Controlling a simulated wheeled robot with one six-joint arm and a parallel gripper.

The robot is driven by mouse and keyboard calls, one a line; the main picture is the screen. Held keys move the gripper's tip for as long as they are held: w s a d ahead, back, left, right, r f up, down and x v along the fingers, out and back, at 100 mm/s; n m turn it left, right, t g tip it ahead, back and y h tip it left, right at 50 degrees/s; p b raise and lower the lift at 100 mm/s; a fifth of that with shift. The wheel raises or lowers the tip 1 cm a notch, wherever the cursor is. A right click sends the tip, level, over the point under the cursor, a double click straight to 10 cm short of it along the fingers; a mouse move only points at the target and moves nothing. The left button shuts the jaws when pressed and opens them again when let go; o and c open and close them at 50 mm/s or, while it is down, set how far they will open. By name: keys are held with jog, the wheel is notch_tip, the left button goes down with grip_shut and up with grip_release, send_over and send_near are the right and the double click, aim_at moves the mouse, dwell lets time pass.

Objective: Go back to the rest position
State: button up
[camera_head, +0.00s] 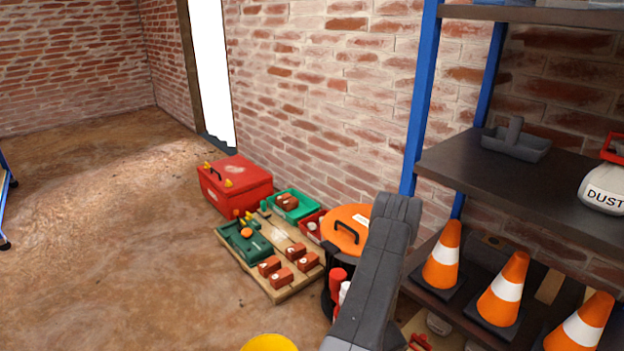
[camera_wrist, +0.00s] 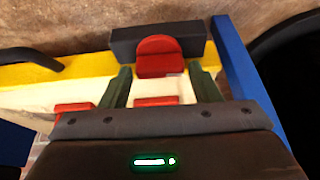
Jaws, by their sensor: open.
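My gripper (camera_wrist: 162,74) shows in the wrist view, its two dark green fingers standing apart. It is open, with nothing clearly held. A rounded red piece (camera_wrist: 158,52) lies beyond the fingertips, against a dark grey block (camera_wrist: 124,42). A pale surface with a yellow edge (camera_wrist: 85,66) lies under and around the fingers. Red patches show low between the fingers and at the left. I cannot tell whether the fingers touch any of this. In the head view my grey arm link rises at the lower middle, and my gripper does not show there.
A shelf (camera_head: 520,190) with blue posts stands at right, holding a grey tray (camera_head: 517,148), a dust container (camera_head: 603,189) and traffic cones (camera_head: 505,290). A red toolbox (camera_head: 236,186), a wooden board (camera_head: 276,292) and an orange-lidded bucket (camera_head: 346,229) stand by the brick wall. The left floor is mostly clear.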

jog(key=shift+f+b, duration=0.1)
jog(key=shift+b, duration=0.25)
jog(key=shift+s+r, duration=0.1)
jog(key=shift+r, duration=0.15)
jog(key=p+v, duration=0.5)
jog(key=v, duration=0.9)
jog(key=b+x, duration=0.5)
jog(key=x, duration=0.9)
jog(key=shift+a, duration=0.1)
jog(key=shift+p, duration=0.3)
jog(key=shift+r+p, duration=0.1)
jog(key=shift+p, duration=0.45)
jog(key=shift+m+p, duration=0.5)
jog(key=shift+p, duration=0.4)
jog(key=shift+m+g+p, duration=0.3)
jog(key=shift+m+p, duration=0.2)
jog(key=shift+p, duration=0.5)
jog(key=shift+m+p, duration=0.3)
jog(key=shift+p, duration=0.2)
